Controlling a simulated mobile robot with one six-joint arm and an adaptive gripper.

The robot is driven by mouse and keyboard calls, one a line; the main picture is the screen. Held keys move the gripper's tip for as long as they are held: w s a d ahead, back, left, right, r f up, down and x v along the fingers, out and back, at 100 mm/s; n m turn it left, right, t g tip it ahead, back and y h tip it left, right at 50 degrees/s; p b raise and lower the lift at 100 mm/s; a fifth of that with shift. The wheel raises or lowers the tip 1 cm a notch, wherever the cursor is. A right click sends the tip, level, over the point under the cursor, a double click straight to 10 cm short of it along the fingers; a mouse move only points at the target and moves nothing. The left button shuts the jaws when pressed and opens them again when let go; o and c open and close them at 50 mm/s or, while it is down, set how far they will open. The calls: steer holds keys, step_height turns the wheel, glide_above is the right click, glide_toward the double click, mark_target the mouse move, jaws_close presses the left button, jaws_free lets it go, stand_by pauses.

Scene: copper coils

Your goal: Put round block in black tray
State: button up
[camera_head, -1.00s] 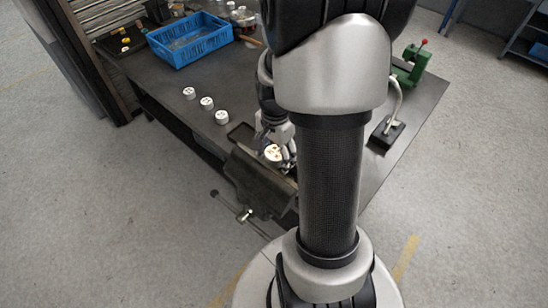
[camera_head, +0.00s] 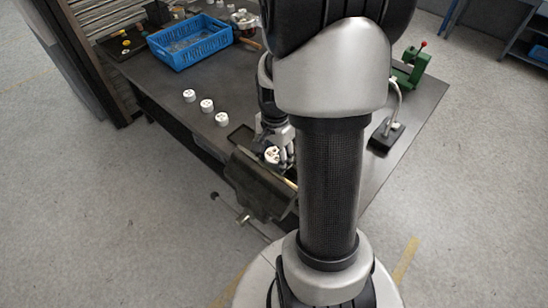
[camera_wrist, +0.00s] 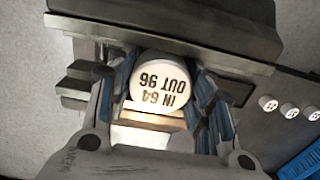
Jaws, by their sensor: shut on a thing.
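The round block is white with dark print "IN 64 OUT 96" on its face (camera_wrist: 160,83) in the wrist view. My gripper (camera_wrist: 164,97) is shut on it, with a blue-lined finger on each side. In the head view the held block (camera_head: 271,154) shows beside the grey vise (camera_head: 255,186), partly covered by my gripper (camera_head: 279,152). The vise jaws are close to the block in the wrist view; I cannot tell whether they touch it. A small black tray (camera_head: 236,137) lies on the bench just behind and left of my gripper in the head view.
Three white round pieces (camera_head: 207,104) stand in a row on the dark bench (camera_head: 175,120). A blue crate (camera_head: 190,45) is at the back left. A black-based stand (camera_head: 386,136) and a green tool (camera_head: 411,68) are at the right. Bench between crate and pieces is clear.

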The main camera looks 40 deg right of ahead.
mark_target(275, 154)
steer(key=c, duration=0.4)
steer(key=shift+o, duration=0.2)
steer(key=shift+r, duration=0.1)
steer(key=shift+r+p, duration=2.05)
steer(key=shift+r, duration=0.35)
steer(key=shift+r, duration=0.1)
steer(key=shift+r+p, duration=1.15)
steer(key=shift+r, duration=0.25)
steer(key=shift+w+f, duration=0.1)
